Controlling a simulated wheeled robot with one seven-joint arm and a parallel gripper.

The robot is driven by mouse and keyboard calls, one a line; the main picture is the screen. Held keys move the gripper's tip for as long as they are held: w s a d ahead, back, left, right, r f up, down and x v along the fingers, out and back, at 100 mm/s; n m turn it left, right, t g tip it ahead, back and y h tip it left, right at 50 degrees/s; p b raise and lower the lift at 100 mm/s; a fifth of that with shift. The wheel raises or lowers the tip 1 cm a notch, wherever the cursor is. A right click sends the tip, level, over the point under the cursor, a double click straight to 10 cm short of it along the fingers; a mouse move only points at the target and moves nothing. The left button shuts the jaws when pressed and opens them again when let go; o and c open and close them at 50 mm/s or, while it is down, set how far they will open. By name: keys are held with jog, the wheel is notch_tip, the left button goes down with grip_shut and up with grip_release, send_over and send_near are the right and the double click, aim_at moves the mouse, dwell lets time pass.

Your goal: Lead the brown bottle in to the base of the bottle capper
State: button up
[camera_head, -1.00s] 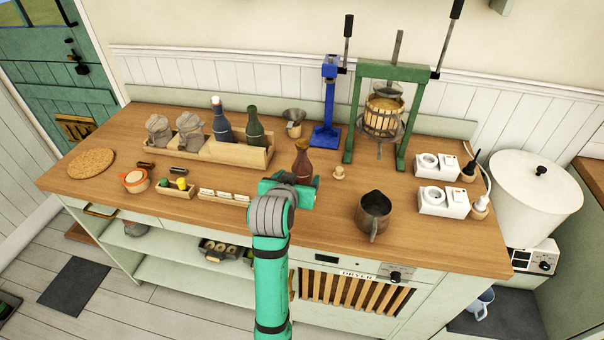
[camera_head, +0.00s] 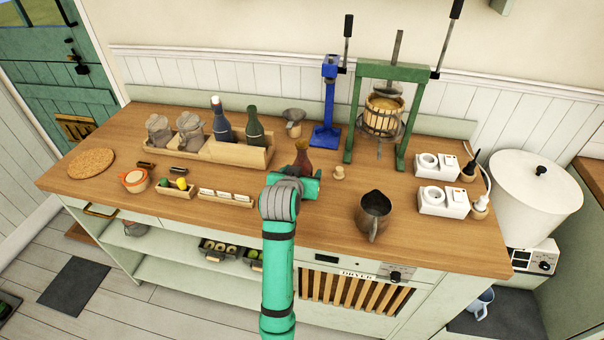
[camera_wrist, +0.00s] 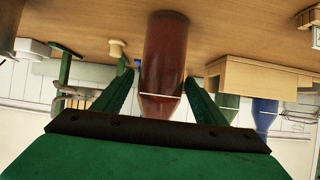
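The brown bottle (camera_head: 304,162) stands on the counter, its lower part hidden behind my gripper in the head view. My gripper (camera_head: 306,180) is low at the bottle's near side. In the wrist view the picture is upside down, and the bottle (camera_wrist: 164,60) lies between the two green fingers of my gripper (camera_wrist: 160,78). The fingers are apart, with a narrow gap visible on the left; firm contact is not visible. The blue bottle capper (camera_head: 328,100) stands upright behind and right of the bottle, its base (camera_head: 325,136) on the counter and empty.
A green fruit press (camera_head: 352,120) stands right of the capper. A small wooden stopper (camera_head: 339,173) and a dark jug (camera_head: 373,212) are right of my gripper. Counter between bottle and capper looks clear.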

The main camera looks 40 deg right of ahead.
aim_at(300, 163)
jog(key=c, duration=0.8)
jog(key=shift+r, duration=0.1)
jog(key=shift+r, duration=1.95)
